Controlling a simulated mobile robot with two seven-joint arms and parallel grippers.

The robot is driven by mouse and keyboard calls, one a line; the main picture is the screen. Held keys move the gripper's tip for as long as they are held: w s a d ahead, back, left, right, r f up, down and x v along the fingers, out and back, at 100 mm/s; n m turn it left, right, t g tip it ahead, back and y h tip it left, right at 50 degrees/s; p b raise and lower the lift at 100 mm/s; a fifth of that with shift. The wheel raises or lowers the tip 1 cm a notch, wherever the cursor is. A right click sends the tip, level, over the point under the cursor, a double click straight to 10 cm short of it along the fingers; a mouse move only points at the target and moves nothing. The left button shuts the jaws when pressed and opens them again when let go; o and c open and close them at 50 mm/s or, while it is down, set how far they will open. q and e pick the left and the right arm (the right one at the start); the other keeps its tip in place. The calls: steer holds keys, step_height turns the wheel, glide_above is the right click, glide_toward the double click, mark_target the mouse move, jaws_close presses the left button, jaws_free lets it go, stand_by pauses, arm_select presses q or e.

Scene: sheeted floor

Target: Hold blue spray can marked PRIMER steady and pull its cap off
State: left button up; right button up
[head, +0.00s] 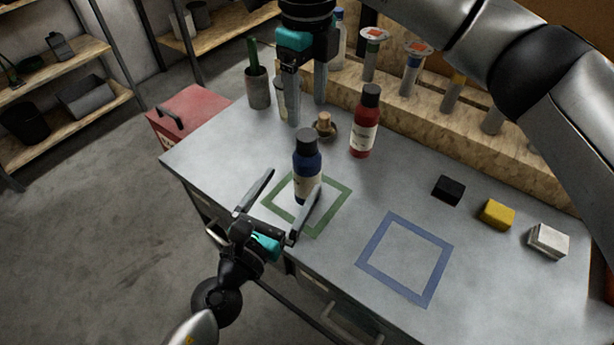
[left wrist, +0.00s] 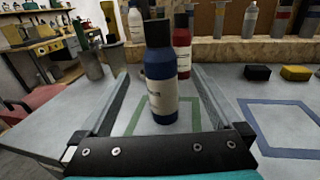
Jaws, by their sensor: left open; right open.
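The blue spray can (head: 306,170) stands upright inside the green square outline (head: 338,206) on the bench, its dark cap (head: 306,141) on top. In the left wrist view the can (left wrist: 160,90) stands between the fingers, ahead of the palm, with its cap (left wrist: 158,33) on; its label is too small to read. My left gripper (head: 294,182) is open, its fingers reaching low toward the can from the front. My right gripper (head: 307,112) is open and empty, pointing down behind the can and above the bench's back part.
A red can (head: 365,122) stands behind and right of the blue can. A small wooden object (head: 324,125) and a cup (head: 258,88) stand near the right gripper. A blue square outline (head: 434,279) is empty. Black (head: 448,190), yellow (head: 497,214) and white (head: 548,241) blocks lie at right.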

mark_target(301, 169)
arm_select(q)
steer(key=shift+x, duration=4)
jaws_close()
arm_select(e)
steer(key=shift+o, duration=0.9)
steer(key=shift+r, duration=0.3)
arm_select(q)
steer(key=shift+s, duration=0.1)
arm_select(e)
step_height(301, 169, down, 8)
steer(key=m, duration=0.3)
steer(key=shift+w+a+f+m, duration=0.1)
steer(key=shift+w+f+m, duration=0.05)
steer(key=shift+m, duration=0.15)
